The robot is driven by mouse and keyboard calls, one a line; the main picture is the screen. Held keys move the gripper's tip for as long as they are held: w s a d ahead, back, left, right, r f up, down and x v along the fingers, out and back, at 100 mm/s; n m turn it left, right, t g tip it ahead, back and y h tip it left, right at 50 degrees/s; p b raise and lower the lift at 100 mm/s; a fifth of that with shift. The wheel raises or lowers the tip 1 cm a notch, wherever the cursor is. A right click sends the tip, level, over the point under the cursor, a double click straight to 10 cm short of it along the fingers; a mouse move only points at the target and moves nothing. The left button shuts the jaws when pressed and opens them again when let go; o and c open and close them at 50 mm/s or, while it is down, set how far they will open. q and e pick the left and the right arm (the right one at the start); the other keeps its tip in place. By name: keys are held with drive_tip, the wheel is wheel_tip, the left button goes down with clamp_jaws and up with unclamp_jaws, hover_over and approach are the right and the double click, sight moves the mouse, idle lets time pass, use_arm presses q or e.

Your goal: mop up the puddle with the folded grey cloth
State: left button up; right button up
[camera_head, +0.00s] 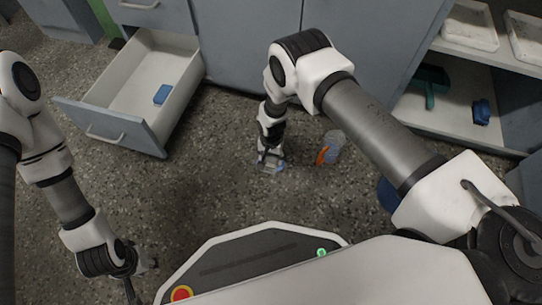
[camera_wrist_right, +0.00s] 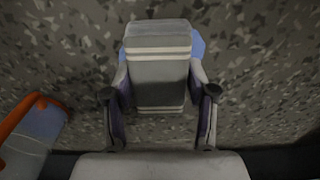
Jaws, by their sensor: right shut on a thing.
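The folded grey cloth (camera_wrist_right: 158,80) has pale stripes and sits between the fingers of my right gripper (camera_wrist_right: 160,105), which is shut on it. In the head view my right gripper (camera_head: 270,161) points down close to the floor. A light blue patch, seemingly the puddle (camera_wrist_right: 198,44), shows on the floor beyond the cloth's right edge.
A translucent container (camera_head: 334,145) with an orange part (camera_head: 322,156) stands just right of my right gripper. An open drawer (camera_head: 179,102) at left holds a blue block (camera_head: 162,94). An open shelf (camera_head: 449,117) at right holds a green tool (camera_head: 431,88) and a blue item (camera_head: 481,112).

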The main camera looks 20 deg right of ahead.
drive_tip(key=shift+f+b, duration=0.5)
drive_tip(key=shift+f, duration=0.05)
